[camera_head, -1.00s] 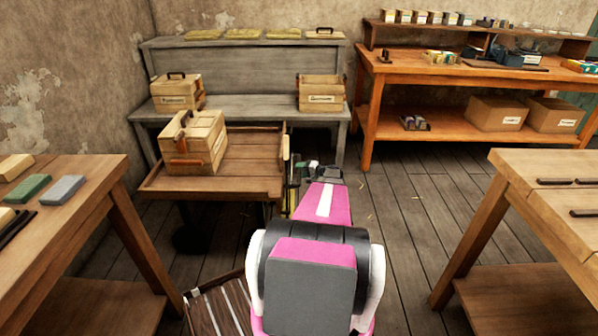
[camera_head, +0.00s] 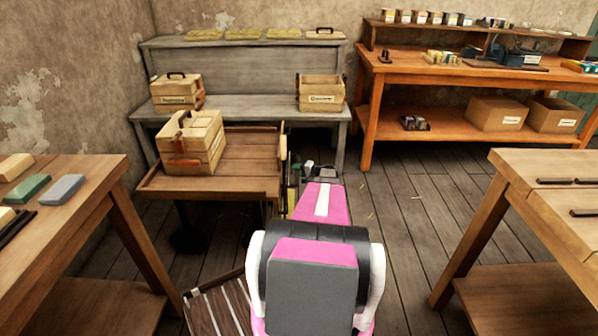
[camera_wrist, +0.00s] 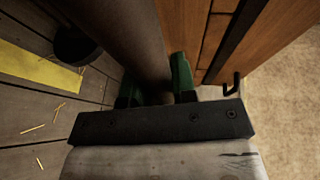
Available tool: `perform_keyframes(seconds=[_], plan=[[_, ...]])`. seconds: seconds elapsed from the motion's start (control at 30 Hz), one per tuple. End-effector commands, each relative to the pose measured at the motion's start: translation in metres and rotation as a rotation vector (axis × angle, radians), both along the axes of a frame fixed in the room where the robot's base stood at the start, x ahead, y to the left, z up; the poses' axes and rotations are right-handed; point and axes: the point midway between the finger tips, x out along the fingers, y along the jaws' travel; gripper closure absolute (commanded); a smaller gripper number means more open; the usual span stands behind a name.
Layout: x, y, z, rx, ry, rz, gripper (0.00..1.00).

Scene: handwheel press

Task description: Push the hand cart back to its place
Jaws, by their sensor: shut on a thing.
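The hand cart (camera_head: 253,158) is a low brown wooden platform at centre left in the head view, in front of the grey bench. A light wooden crate (camera_head: 190,143) with a handle stands on its left part. My gripper (camera_head: 310,170) is at the cart's right side, partly hidden there by my arm. In the wrist view my gripper (camera_wrist: 155,92) has green fingers shut around a thick brown bar (camera_wrist: 140,38), seemingly the cart's handle. A dark round wheel (camera_wrist: 75,45) shows near the floor. The cart's underside is mostly hidden.
The grey bench (camera_head: 240,104) holds crates behind the cart. An orange workbench (camera_head: 430,78) stands at back right. Wooden tables stand at left (camera_head: 75,215) and right (camera_head: 540,190). Floor (camera_head: 415,200) between them is open. A yellow floor strip (camera_wrist: 35,62) shows in the wrist view.

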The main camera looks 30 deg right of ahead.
Motion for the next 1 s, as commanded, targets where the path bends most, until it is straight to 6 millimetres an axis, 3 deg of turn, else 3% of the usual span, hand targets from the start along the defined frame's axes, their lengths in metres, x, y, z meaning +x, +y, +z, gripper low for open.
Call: perform_keyframes(seconds=[0.27, 1.0], plan=[[0.031, 0.053, 0.0, 0.001, 0.0, 0.008, 1.0], [0.14, 0.229, -0.001, 0.001, 0.0, 0.008, 1.0]])
